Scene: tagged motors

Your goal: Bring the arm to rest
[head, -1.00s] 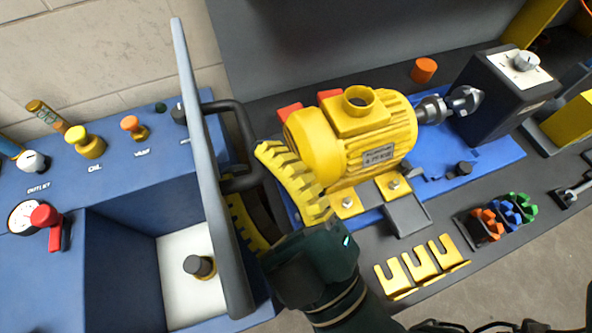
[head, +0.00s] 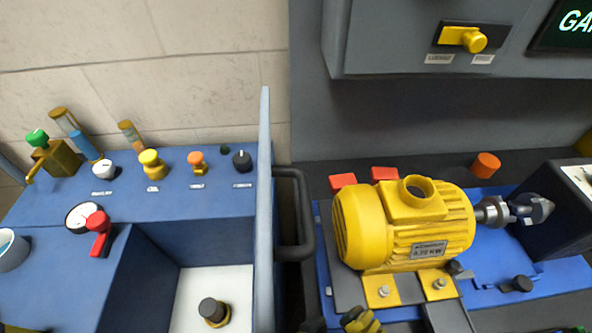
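Only the yellow-and-black tips of my gripper (head: 340,323) show, at the bottom edge of the head view. They are just below the front feet of the yellow motor (head: 405,225). The rest of the gripper and my arm are out of the picture, so how far it is open is hidden. I see nothing held in the visible part. The dark handle (head: 304,215) on the upright grey panel (head: 264,200) is up and to the left of the tips, apart from them.
The blue station (head: 190,200) with knobs, a gauge and a white-floored bay is on the left. The motor sits on a blue plate (head: 560,275), its shaft by a dark block at right. A grey cabinet (head: 390,45) with a yellow switch (head: 462,38) overhangs the back.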

